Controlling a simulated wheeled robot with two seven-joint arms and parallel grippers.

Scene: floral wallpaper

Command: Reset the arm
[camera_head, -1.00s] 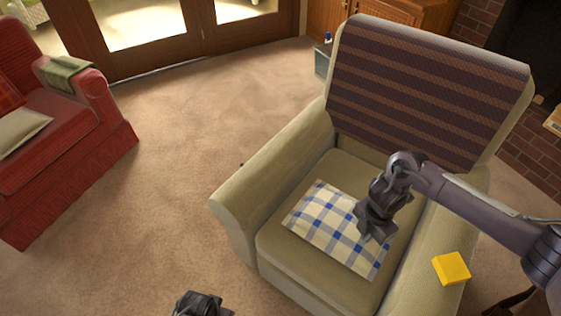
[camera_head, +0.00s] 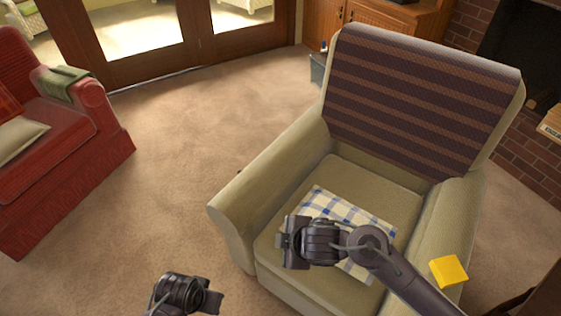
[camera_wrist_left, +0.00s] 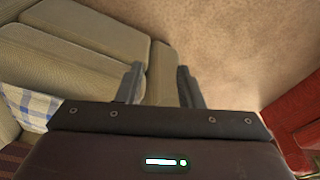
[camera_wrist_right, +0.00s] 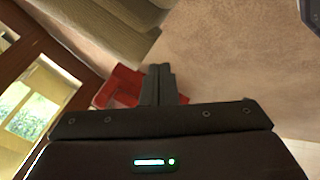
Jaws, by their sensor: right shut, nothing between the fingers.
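My right arm reaches in from the right in the head view, over the armchair (camera_head: 240,195). Its gripper (camera_head: 284,241) is raised in front of the seat and covers part of the blue-and-white checked cloth (camera_head: 347,209). In the right wrist view its two fingers (camera_wrist_right: 158,84) are together with nothing between them. My left gripper (camera_head: 212,298) is low in the head view, over the carpet left of the armchair. In the left wrist view its two fingers (camera_wrist_left: 158,86) stand apart and empty. The checked cloth also shows at that view's left edge (camera_wrist_left: 32,108).
A yellow block (camera_head: 448,270) lies on the armchair's right armrest, near my right arm. A red armchair (camera_head: 65,150) stands at the left. Open carpet (camera_head: 180,130) lies between the chairs. A brick fireplace (camera_head: 515,150) is at the right.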

